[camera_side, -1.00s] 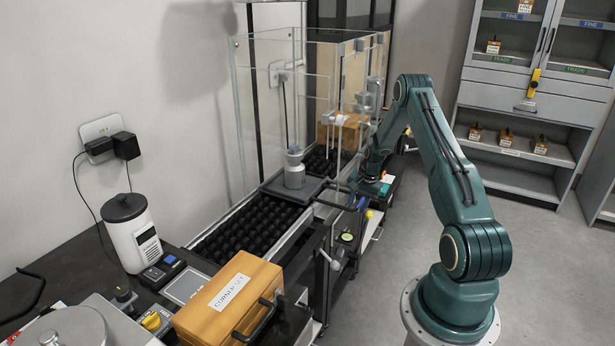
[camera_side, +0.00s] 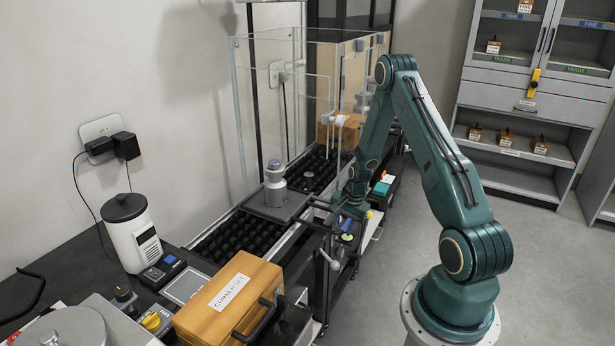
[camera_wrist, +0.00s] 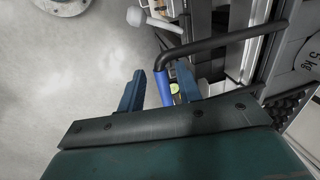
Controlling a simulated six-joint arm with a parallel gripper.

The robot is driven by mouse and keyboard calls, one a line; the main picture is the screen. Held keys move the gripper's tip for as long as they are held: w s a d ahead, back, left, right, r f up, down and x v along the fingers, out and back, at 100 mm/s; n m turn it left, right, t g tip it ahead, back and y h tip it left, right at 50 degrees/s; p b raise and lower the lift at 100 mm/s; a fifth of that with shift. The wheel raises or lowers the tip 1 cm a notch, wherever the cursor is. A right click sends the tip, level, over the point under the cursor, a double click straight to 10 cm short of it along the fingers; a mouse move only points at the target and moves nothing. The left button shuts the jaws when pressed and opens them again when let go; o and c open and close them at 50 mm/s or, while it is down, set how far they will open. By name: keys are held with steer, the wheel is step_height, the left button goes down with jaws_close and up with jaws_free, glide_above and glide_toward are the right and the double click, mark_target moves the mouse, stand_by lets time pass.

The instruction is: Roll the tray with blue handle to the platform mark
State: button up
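The tray (camera_side: 257,207) is a flat grey plate on the black roller bed, with a grey metal weight (camera_side: 275,187) standing upright on it. A black bar runs from the tray to a blue handle (camera_side: 347,224), which also shows in the wrist view (camera_wrist: 163,88). My gripper (camera_wrist: 161,70) is at the handle, with one dark blue finger on each side of it. Gaps show between the fingers and the handle, so the fingers look open around it. In the side view my wrist partly hides the handle. I cannot make out a platform mark.
A wooden box (camera_side: 225,303) stands at the near end, beside a small scale (camera_side: 188,287) and a white canister (camera_side: 133,235). Clear panels (camera_side: 315,95) enclose the far part of the bed. Black rollers (camera_side: 232,240) lie bare on the near side of the tray.

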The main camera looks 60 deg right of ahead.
steer(key=a, duration=0.4)
step_height(320, 180, up, 12)
steer(key=s, duration=0.2)
steer(key=shift+d+f, duration=0.15)
steer(key=shift+s, duration=0.1)
steer(key=shift+s+d+r, duration=0.2)
steer(key=shift+d+r, duration=0.7)
steer(key=shift+d, duration=0.05)
steer(key=shift+f, duration=0.1)
step_height(320, 180, down, 13)
steer(key=w, duration=0.2)
steer(key=shift+w+f, duration=0.15)
steer(key=shift+w, duration=0.15)
stand_by(0.3)
